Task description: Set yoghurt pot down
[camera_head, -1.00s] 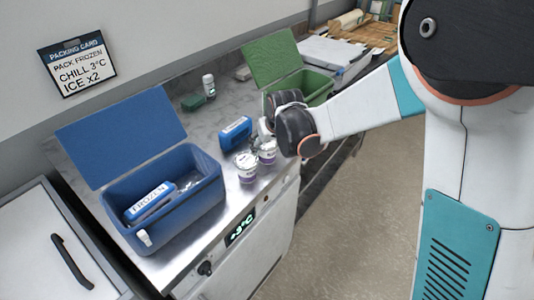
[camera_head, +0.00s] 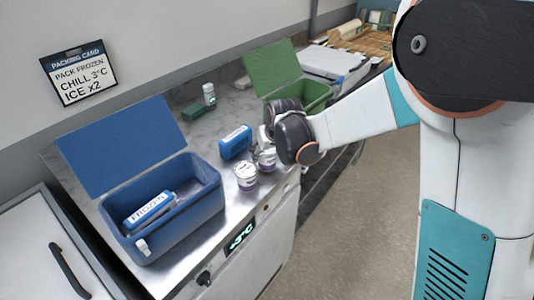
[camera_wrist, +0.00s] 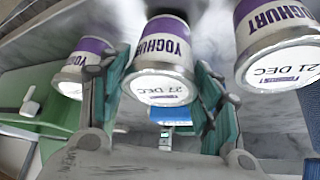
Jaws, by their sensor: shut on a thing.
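My gripper (camera_wrist: 163,95) is shut on a white yoghurt pot with a purple band (camera_wrist: 162,60), held between its two fingers in the wrist view. A second yoghurt pot (camera_wrist: 275,45) is close on the right there, and a third (camera_wrist: 80,68) is on the left, partly behind a finger. In the head view one pot (camera_head: 245,177) stands on the steel counter, with another pot (camera_head: 267,160) right beside it under my gripper. My wrist hides part of this group. I cannot tell whether the held pot touches the counter.
A blue cool box (camera_head: 205,200) with its lid open holds a pack marked FROZEN (camera_head: 150,209). A blue pack (camera_head: 236,142) lies behind the pots. An open green box (camera_head: 316,92) is behind my wrist.

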